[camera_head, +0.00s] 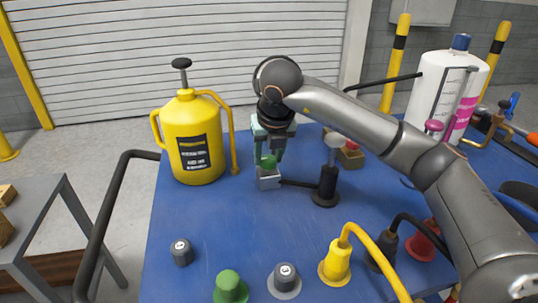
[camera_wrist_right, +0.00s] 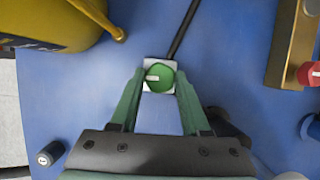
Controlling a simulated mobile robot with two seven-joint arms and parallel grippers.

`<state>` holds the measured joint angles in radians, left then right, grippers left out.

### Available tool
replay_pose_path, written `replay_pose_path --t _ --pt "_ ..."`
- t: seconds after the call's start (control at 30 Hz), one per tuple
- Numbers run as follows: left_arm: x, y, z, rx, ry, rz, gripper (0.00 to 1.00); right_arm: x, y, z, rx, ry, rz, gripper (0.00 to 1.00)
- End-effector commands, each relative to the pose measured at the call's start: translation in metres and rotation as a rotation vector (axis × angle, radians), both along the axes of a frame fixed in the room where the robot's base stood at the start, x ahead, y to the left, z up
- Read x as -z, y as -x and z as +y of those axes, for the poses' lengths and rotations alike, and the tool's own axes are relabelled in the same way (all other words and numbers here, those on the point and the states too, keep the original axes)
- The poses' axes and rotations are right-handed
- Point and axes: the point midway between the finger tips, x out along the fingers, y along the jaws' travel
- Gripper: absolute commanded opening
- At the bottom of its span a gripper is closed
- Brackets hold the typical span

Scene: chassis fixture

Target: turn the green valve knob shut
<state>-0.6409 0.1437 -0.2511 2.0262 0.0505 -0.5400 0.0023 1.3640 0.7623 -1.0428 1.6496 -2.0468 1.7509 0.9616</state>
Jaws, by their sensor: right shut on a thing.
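The green valve knob (camera_head: 268,161) sits on top of a small grey block (camera_head: 269,181) on the blue table. It also shows in the right wrist view (camera_wrist_right: 160,77), round, with a white mark pointing left. My right gripper (camera_head: 268,156) reaches down from above, its green fingers one on each side of the knob. In the right wrist view the fingertips (camera_wrist_right: 159,80) are closed on the knob's sides. A black pipe runs from the block to a black post (camera_head: 326,184). My left gripper is in neither view.
A yellow pump can (camera_head: 190,140) stands close on the left of the knob. A white canister (camera_head: 440,95) stands at the back right. Yellow (camera_head: 335,262), red (camera_head: 420,240) and green (camera_head: 230,287) fittings stand toward the front. The table's middle left is clear.

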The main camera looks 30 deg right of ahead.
Motion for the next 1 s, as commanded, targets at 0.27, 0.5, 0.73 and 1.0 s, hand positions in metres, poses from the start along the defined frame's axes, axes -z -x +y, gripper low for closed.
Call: replay_pose_path --t 0.27,0.5,0.73,1.0 --pt "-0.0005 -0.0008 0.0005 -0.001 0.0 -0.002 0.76 -0.0006 -0.0002 0.0 0.032 -0.001 0.0 0.0" --pt "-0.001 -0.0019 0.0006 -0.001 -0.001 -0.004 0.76 -0.0005 -0.0002 -0.0001 0.033 -0.002 0.0 0.0" --pt "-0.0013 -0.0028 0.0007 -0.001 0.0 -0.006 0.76 -0.0004 -0.0002 0.0 0.032 -0.001 0.0 0.65" --pt "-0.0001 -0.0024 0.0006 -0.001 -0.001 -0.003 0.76 -0.0001 -0.0001 0.0 0.03 -0.001 0.001 0.76"
